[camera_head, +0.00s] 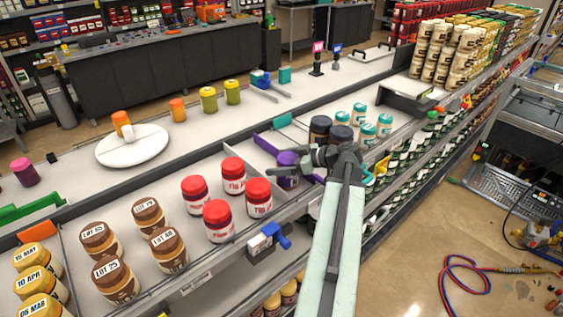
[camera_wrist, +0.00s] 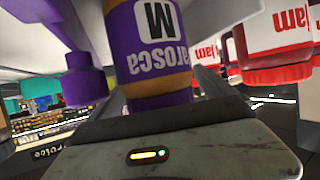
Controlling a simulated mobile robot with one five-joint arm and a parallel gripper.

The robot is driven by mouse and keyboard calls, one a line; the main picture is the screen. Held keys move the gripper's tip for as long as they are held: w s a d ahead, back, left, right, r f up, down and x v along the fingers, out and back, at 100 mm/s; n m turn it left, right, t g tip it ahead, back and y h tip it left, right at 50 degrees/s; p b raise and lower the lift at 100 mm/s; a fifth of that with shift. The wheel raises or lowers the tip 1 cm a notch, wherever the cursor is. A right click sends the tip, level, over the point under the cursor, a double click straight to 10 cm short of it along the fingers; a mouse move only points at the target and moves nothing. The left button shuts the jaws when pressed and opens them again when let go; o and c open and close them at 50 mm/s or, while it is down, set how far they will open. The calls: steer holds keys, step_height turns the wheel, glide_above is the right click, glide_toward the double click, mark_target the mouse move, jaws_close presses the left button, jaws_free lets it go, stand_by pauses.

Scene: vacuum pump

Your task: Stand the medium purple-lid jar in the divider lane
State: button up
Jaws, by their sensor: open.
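The purple-lid jar (camera_head: 287,159) stands on the shelf in the head view, partly covered by my gripper. In the wrist view the jar (camera_wrist: 150,45) appears upside down, close in front of the gripper's palm, with a white label showing an M and its purple lid low in the picture. My gripper (camera_head: 288,168) is open at the jar, its dark fingers reaching toward it from the right. I cannot tell whether they touch it. A purple bar (camera_head: 265,144) lies just behind the jar; a purple part (camera_wrist: 82,80) also shows left in the wrist view.
Red-lid jars (camera_head: 219,217) stand left of the jar and also show in the wrist view (camera_wrist: 275,45). Dark-lid jars (camera_head: 320,127) and teal-lid jars (camera_head: 368,133) stand to the right. Brown-lid jars (camera_head: 117,279) are further left. A blue clamp-like item (camera_head: 268,238) is on the shelf's front edge.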

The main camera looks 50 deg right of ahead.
steer(key=shift+r, duration=0.2)
steer(key=p+v, duration=0.5)
steer(key=v, duration=0.7)
steer(key=shift+f, duration=0.1)
